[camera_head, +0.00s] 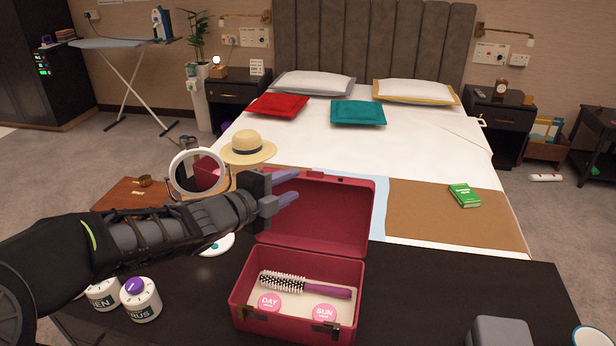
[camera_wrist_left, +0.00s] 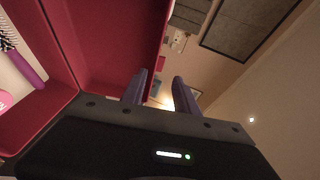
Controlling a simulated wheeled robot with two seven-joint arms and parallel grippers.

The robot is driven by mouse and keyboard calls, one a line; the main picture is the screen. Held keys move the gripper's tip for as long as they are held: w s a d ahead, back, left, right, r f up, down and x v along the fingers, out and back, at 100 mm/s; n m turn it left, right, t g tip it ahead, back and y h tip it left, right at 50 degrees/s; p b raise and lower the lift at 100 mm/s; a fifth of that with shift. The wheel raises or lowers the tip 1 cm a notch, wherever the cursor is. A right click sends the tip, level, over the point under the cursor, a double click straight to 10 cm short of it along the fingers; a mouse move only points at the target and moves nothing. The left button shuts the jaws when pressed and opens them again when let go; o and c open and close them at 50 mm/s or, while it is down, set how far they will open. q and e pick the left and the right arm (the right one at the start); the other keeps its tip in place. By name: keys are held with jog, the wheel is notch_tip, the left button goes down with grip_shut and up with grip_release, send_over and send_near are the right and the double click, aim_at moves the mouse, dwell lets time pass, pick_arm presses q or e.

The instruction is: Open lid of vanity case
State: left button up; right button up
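The red vanity case (camera_head: 246,316) stands on the dark table. Its lid (camera_head: 335,225) is open and stands up at the back, leaning slightly away; the lid and case also show in the left wrist view (camera_wrist_left: 112,45). A hairbrush (camera_head: 305,285) and round pink items marked DAY (camera_head: 269,302) and SUN (camera_head: 324,313) lie inside. My left gripper (camera_head: 291,186) is at the left part of the raised lid, near its upper edge. Its purple fingers are apart with nothing between them. I cannot tell whether they touch the lid. My right gripper is out of view.
A round mirror (camera_head: 171,174) is partly behind my left arm. White jars (camera_head: 141,299) stand left of the case on the dark table (camera_head: 440,285). The bed behind holds a straw hat (camera_head: 248,146) and a green book (camera_head: 464,195). The table right of the case is mostly clear.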

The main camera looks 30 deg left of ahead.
aim_at(314, 173)
pick_arm(q)
jog(key=shift+w, duration=0.1)
jog(key=x, duration=0.7)
jog(key=shift+w+d, duration=0.1)
jog(key=shift+w, duration=0.25)
jog(key=c, duration=0.7)
grip_shut()
jog(key=shift+r, duration=0.1)
dwell(0.3)
